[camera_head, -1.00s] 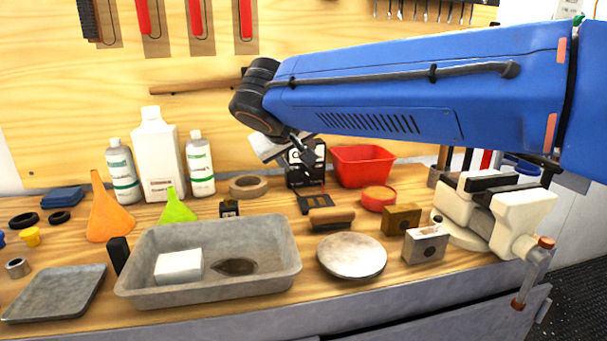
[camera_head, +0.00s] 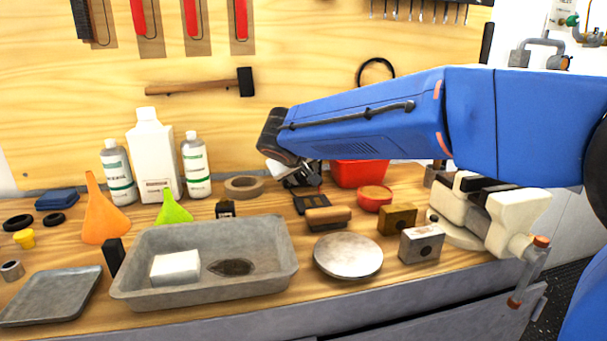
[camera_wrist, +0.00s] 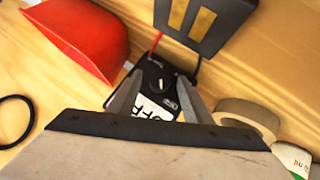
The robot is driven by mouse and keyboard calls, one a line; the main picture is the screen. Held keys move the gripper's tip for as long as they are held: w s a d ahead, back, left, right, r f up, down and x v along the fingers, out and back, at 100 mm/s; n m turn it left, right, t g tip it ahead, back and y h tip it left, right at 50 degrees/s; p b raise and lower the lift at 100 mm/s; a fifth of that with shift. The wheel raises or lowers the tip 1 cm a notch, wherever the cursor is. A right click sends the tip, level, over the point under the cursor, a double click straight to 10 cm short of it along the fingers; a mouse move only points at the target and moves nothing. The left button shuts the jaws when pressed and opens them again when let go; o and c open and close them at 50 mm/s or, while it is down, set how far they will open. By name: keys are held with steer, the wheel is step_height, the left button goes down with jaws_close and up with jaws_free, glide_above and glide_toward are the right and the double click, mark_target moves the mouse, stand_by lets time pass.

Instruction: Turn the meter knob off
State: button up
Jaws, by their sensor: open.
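The meter is a black box with white lettering at the back of the bench. In the head view it is mostly hidden behind my gripper (camera_head: 303,175). In the wrist view the meter (camera_wrist: 166,82) lies between my gripper's fingers (camera_wrist: 158,79), with a round dark knob (camera_wrist: 154,86) and large white lettering under it. The fingers are apart, one on each side of the knob, and hold nothing that I can see. Whether they touch the knob or meter cannot be told. The knob's setting is not clear.
A red bin (camera_head: 358,174) stands close beside my gripper, and a tape roll (camera_head: 243,187) lies on the other side. A black plate with yellow stripes (camera_wrist: 203,18) and thin leads lie close to the meter. Bottles (camera_head: 195,168) and a grey tray (camera_head: 284,279) stand left.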

steer(key=shift+c, duration=0.4)
steer(key=c, duration=1)
steer(key=shift+a+f+n+h, duration=0.15)
steer(key=shift+n+h, duration=0.25)
steer(key=shift+h, duration=0.2)
steer(key=o, duration=1.1)
steer(key=v, duration=1.7)
steer(key=shift+s, duration=0.4)
